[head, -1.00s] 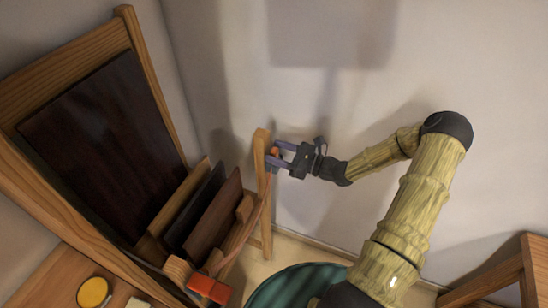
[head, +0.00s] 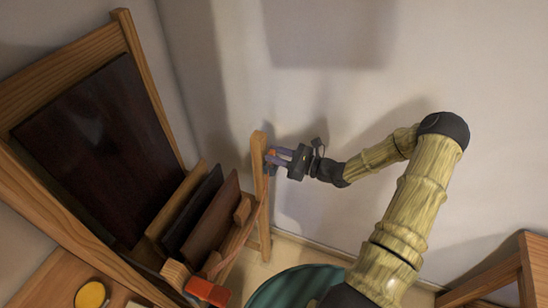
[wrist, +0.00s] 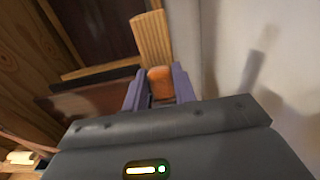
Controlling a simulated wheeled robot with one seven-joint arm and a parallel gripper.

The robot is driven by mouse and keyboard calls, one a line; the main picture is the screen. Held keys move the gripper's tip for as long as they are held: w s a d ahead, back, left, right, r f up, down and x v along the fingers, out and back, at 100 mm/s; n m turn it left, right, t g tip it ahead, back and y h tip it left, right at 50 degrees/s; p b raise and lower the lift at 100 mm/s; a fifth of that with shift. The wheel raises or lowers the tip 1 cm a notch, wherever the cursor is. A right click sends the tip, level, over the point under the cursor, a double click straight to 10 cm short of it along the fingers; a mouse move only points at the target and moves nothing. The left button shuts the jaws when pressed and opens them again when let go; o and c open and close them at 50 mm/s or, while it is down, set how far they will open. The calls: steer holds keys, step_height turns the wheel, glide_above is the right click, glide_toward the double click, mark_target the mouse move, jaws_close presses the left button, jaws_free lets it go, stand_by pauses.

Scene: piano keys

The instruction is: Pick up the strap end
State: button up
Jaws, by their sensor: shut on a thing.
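The orange strap end (wrist: 160,82) sits between the two purple fingers of my gripper (wrist: 160,88) in the wrist view, with both fingers against its sides. In the head view my gripper (head: 274,157) is shut on it beside the top of an upright wooden post (head: 259,175), and only a little orange shows between the fingers. Another orange-red piece (head: 208,291) hangs at the front of the wooden rack, low in the head view. I cannot tell how the strap runs between the two.
A wooden frame holds a large dark panel (head: 95,150) at left, with several upright boards (head: 212,215) in front. A yellow round thing (head: 90,294) lies on the wooden surface at lower left. A wooden stool (head: 500,275) stands at lower right. The wall behind is bare.

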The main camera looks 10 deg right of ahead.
step_height(320, 180, up, 18)
stand_by(0.5)
stand_by(0.5)
